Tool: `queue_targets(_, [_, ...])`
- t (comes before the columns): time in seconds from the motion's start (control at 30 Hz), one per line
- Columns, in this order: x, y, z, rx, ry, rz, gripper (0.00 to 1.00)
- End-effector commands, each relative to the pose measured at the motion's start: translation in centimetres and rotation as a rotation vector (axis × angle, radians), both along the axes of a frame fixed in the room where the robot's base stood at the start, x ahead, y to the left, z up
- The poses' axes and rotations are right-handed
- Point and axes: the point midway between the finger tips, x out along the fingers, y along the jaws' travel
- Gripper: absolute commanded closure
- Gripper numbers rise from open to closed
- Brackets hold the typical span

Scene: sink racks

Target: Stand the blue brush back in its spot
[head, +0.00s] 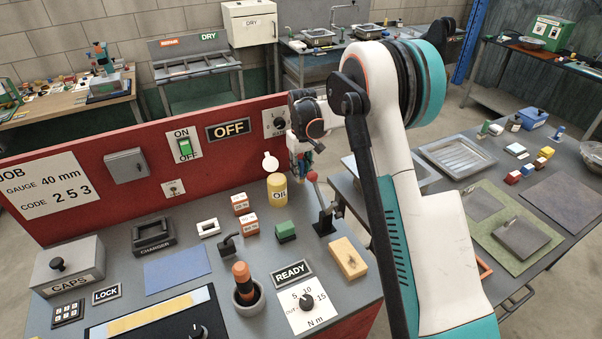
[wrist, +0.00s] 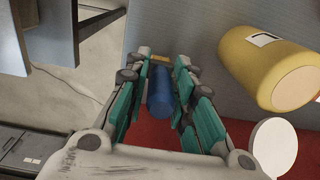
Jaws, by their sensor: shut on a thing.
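My gripper (head: 301,172) hangs above the grey worktop (head: 226,285) at its back right, by the red panel and just right of the yellow oil can. In the wrist view, my gripper (wrist: 160,62) has its teal fingers on both sides of the blue brush (wrist: 159,102), which shows as a blue cylinder. The fingers are shut on it. Its bristles cannot be made out, and in the head view the brush is mostly hidden by the gripper. I cannot tell which place is the brush's spot.
The yellow oil can (head: 277,191) stands close beside my gripper, with a white disc (head: 270,162) above it. A lever with a red knob (head: 312,177) is just right. The red panel (head: 88,159) rises behind. A green block (head: 286,231) and wooden block (head: 347,258) lie in front.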

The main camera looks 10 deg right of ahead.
Motion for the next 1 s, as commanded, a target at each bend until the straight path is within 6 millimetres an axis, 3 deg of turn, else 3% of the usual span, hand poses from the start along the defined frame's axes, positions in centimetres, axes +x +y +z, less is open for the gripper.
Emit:
queue_targets(0.07, [0.0,0.0,-0.8,0.0,0.0,0.0,1.0])
queue_targets(0.43, [0.0,0.0,-1.2,0.0,0.0,0.0,1.0])
queue_targets(0.47, [0.0,0.0,-1.1,0.0,0.0,0.0,0.7])
queue_targets(0.53, [0.0,0.0,-1.1,0.0,0.0,0.0,0.57])
queue_targets(0.87, [0.0,0.0,-1.0,0.0,0.0,0.0,0.57])
queue_targets(1.0, [0.0,0.0,0.0,0.0,0.0,0.0,0.57])
